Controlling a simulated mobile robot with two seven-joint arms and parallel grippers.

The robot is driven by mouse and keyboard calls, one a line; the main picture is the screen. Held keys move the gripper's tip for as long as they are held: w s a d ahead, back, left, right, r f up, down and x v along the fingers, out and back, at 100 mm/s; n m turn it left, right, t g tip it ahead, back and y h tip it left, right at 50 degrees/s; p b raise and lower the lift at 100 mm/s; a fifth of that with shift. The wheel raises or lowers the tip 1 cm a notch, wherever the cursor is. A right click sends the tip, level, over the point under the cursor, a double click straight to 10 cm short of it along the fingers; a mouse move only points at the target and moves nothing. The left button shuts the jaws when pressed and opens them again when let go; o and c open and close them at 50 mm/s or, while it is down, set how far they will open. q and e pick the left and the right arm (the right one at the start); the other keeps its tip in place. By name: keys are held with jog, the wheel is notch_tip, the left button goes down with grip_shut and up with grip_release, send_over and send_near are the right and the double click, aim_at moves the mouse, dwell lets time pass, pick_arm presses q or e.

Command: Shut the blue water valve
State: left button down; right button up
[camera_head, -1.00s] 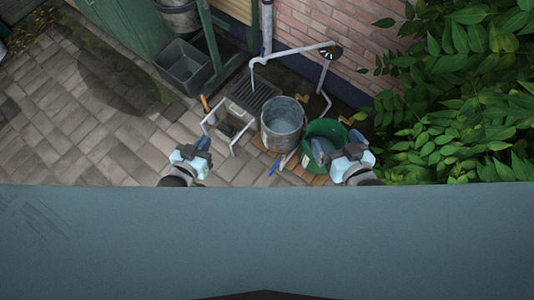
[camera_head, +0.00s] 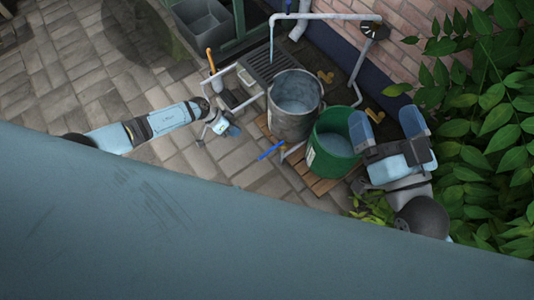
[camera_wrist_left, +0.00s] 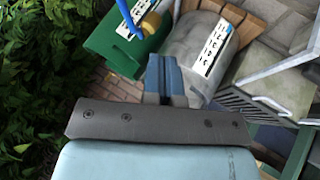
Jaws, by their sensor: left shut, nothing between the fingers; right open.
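The blue valve handle (camera_head: 271,150) sticks out low in front of the buckets; in the left wrist view the blue handle (camera_wrist_left: 127,16) lies at the top edge beside a brass-coloured piece. My left gripper (camera_head: 231,130) is to the left of the handle, apart from it. Its fingers (camera_wrist_left: 165,78) are shut and empty, below the handle in the wrist view. My right gripper (camera_head: 388,127) is open and empty, right of the green bucket. A thin stream (camera_head: 271,40) hangs from the end of the white pipe (camera_head: 325,16).
A grey metal bucket (camera_head: 294,120) and a green bucket (camera_head: 335,145) stand on wooden slats (camera_head: 325,184) behind the valve. A white frame (camera_head: 247,103) and an orange-handled tool (camera_head: 211,62) are at left. Leafy plants (camera_head: 470,130) crowd the right. Paving (camera_head: 80,75) is open at left.

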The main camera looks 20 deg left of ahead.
aim_at(272, 150)
pick_arm(q)
jog(key=shift+a, duration=0.15)
pick_arm(e)
jog(key=shift+a+r, duration=0.1)
pick_arm(q)
jog(key=s+d+f+b, duration=0.1)
jog(key=d+f+b, duration=0.6)
jog(key=d, duration=0.2)
jog(key=shift+s+d, duration=0.3)
jog(key=shift+d, duration=0.1)
pick_arm(e)
notch_tip(272, 150, down, 8)
jog(key=w+n+g, duration=0.1)
jog(key=g, duration=0.1)
jog(key=shift+r+n, duration=0.25)
jog(key=shift+n, duration=0.15)
pick_arm(q)
jog(key=shift+r, duration=0.1)
pick_arm(e)
jog(key=shift+r, duration=0.1)
